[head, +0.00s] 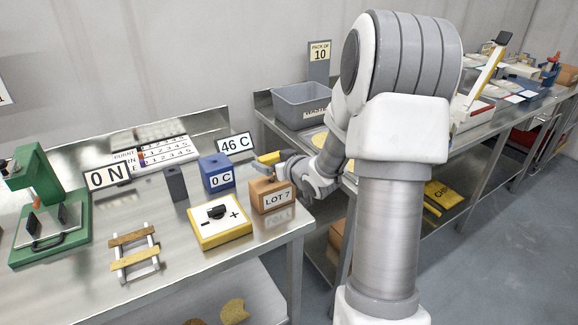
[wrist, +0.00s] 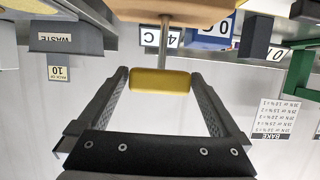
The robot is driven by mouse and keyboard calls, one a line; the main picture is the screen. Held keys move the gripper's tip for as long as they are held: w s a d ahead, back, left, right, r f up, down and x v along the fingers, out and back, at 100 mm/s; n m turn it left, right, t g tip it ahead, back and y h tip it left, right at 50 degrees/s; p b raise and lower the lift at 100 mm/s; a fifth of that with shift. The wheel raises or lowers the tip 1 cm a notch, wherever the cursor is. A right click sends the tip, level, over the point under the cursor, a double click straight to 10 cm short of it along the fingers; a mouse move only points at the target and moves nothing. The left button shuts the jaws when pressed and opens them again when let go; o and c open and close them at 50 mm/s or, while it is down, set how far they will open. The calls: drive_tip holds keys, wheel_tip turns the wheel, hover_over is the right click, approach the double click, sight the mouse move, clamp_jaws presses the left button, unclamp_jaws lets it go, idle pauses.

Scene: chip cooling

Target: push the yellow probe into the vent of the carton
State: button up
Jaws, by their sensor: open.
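The carton (head: 257,205), brown and marked LOT 7, stands near the right front corner of the left bench. The yellow probe (head: 269,157) shows just above it. In the wrist view, which is upside down, the yellow handle (wrist: 160,82) lies between my fingers, and its thin metal shaft (wrist: 164,38) reaches to the carton (wrist: 180,12). A length of shaft shows outside the carton. The vent itself is hidden. My gripper (wrist: 161,76) is open, with one finger on each side of the handle. In the head view my gripper (head: 284,164) is beside the probe, above the carton.
A yellow-edged dial box (head: 220,235), a blue 0 C box (head: 215,165) and a dark grey block (head: 175,184) stand left of the carton. A 46 C sign (head: 235,147) is behind. A green press (head: 38,205) stands far left. A grey bin (head: 300,105) is on the right bench.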

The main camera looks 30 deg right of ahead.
drive_tip(key=p+v, duration=0.1)
drive_tip(key=v, duration=1.5)
drive_tip(key=shift+p, duration=0.35)
drive_tip(key=shift+s+d, duration=0.1)
